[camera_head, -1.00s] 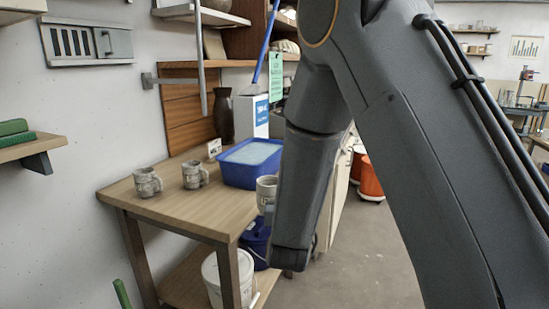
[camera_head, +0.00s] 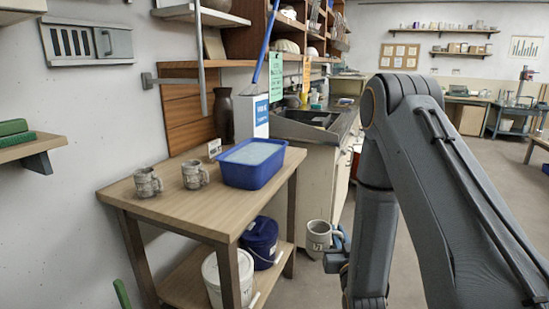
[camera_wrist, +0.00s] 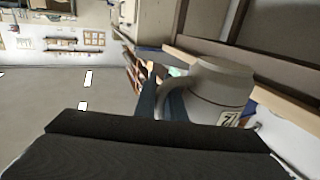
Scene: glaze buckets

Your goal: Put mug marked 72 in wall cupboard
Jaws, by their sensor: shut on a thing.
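My gripper (camera_head: 341,243) is shut on a grey mug (camera_head: 317,239), at its handle side, and holds it in the air right of the wooden table. In the wrist view the mug (camera_wrist: 222,88) is tilted by the camera's angle, with its handle at my gripper (camera_wrist: 165,97). A pale label on the mug shows a 7; the rest is cut off or unclear. A grey wall unit (camera_head: 88,43) with slots and a handle is at the upper left; I cannot tell whether it is the wall cupboard.
Two mugs (camera_head: 147,182) (camera_head: 194,175) and a blue tub (camera_head: 254,162) stand on the wooden table (camera_head: 190,212). A white bucket (camera_head: 213,277) and a blue bucket (camera_head: 260,242) are below. A sink counter (camera_head: 305,128) stands behind.

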